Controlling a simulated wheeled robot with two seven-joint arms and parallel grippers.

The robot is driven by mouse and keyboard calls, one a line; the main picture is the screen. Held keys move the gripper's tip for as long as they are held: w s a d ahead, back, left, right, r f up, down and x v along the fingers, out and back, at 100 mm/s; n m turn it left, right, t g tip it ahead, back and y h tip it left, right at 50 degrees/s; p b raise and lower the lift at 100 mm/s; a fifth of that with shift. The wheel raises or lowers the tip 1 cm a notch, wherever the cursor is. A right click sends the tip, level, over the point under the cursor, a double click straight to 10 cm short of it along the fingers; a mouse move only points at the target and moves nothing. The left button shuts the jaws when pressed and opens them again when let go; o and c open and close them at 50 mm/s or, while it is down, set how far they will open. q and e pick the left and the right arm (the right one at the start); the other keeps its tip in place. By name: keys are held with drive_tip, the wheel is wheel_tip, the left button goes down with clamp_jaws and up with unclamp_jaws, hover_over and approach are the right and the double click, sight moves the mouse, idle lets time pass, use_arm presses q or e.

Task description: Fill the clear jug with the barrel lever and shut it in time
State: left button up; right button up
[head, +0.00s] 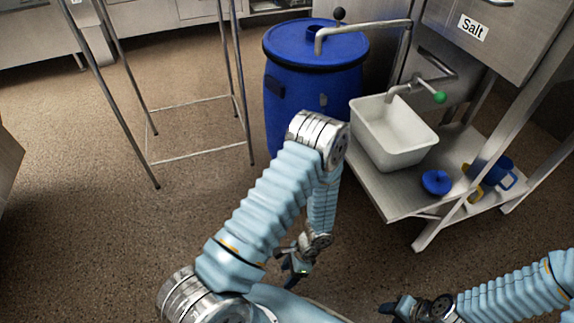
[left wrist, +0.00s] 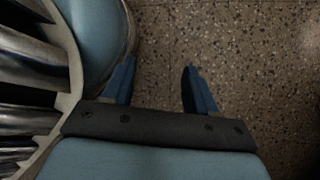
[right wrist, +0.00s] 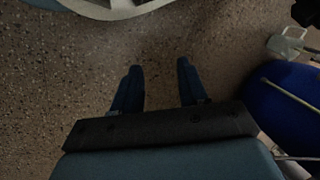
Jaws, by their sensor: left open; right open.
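A blue barrel (head: 315,85) stands upright at the upper middle of the head view. A black knob (head: 340,13) and a grey bent pipe (head: 365,27) show at its top. A clear jug-like vessel (right wrist: 287,42) shows at the upper right of the right wrist view, beside a large blue rounded thing (right wrist: 285,105) that I cannot identify for sure. My left gripper (head: 293,273) is open and empty, low over the floor; its fingers also show in the left wrist view (left wrist: 160,72). My right gripper (right wrist: 159,68) is open and empty, apart from the vessel.
A white basin (head: 392,138) sits on a steel shelf (head: 385,195) under a green-knobbed tap (head: 430,90). A steel frame (head: 200,155) stands left of the barrel.

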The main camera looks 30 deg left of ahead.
use_arm(q)
drive_tip(key=w+a+m+t+y+b, duration=0.45)
drive_tip(key=w+a+m+y, duration=0.45)
drive_tip(key=w, duration=0.4)
drive_tip(key=w+d+r+m+t+y+b, duration=0.1)
drive_tip(key=w+r+m+t+y, duration=0.1)
drive_tip(key=w+r+t, duration=0.3)
drive_tip(key=w+d+r+m+t+y, duration=0.1)
drive_tip(key=w+r+m+t+y, duration=0.15)
drive_tip(key=w, duration=0.55)
drive_tip(key=x, duration=0.4)
drive_tip(key=b+x, duration=0.1)
drive_tip(key=x, duration=0.3)
drive_tip(key=b+x, duration=0.1)
drive_tip(key=x, duration=0.3)
drive_tip(key=shift+w+a+r, duration=0.1)
drive_tip(key=shift+a+r, duration=0.15)
drive_tip(key=shift+r, duration=0.15)
drive_tip(key=shift+w+a, duration=0.25)
drive_tip(key=shift+a, duration=0.3)
clamp_jaws()
